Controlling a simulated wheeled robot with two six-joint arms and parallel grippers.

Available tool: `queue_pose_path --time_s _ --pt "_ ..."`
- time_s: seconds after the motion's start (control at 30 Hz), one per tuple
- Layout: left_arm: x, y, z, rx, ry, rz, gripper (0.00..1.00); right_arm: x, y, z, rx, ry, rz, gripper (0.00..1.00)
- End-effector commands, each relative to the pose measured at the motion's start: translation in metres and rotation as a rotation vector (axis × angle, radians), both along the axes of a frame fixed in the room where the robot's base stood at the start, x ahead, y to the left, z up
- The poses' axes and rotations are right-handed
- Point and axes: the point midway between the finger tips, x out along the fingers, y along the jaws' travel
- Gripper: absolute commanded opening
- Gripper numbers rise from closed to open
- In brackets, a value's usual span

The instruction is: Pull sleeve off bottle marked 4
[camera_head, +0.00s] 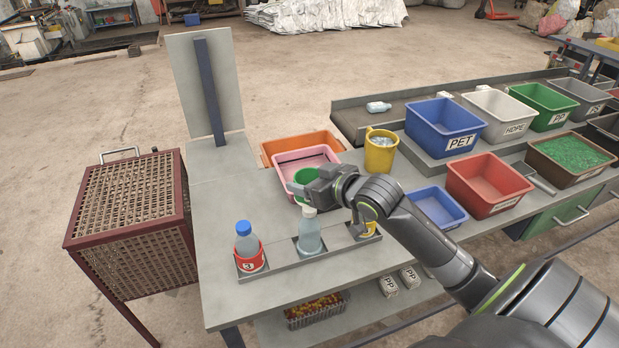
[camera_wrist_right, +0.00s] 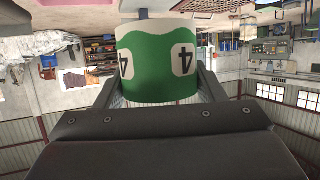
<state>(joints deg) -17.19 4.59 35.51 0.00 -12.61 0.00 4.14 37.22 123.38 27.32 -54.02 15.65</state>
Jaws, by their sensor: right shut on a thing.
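My right gripper (camera_head: 303,187) is shut on a green sleeve (camera_head: 306,175). In the right wrist view the sleeve (camera_wrist_right: 158,62) sits between the fingers, with black 4s on white patches. In the head view it is above a clear bottle (camera_head: 309,238), which stands upright and bare in the middle of the grey rack (camera_head: 284,265). The sleeve looks clear of that bottle's cap. A bottle with a blue cap (camera_head: 246,240) stands at the rack's left end in a red sleeve (camera_head: 250,262) marked 3. My left gripper is not in view.
Behind the sleeve lie a pink tray (camera_head: 322,154) and an orange tray (camera_head: 283,144). A yellow mug-like container (camera_head: 380,155) stands right of them. Something yellow (camera_head: 371,229) at the rack's right end is partly hidden by my arm. Blue (camera_head: 437,208) and red (camera_head: 490,180) bins stand farther right.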

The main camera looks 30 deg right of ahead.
Motion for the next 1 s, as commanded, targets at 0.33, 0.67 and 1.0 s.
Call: queue_pose_path --time_s 0.33,0.67,1.0 --pt "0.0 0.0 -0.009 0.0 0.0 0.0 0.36 0.0 0.0 -0.019 0.0 0.002 -0.001 0.5" --pt "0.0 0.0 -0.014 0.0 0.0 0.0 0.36 0.0 0.0 -0.032 0.001 0.0 0.0 0.5" --pt "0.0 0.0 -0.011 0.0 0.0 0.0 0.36 -0.002 0.003 -0.029 0.001 0.0 0.017 0.5"
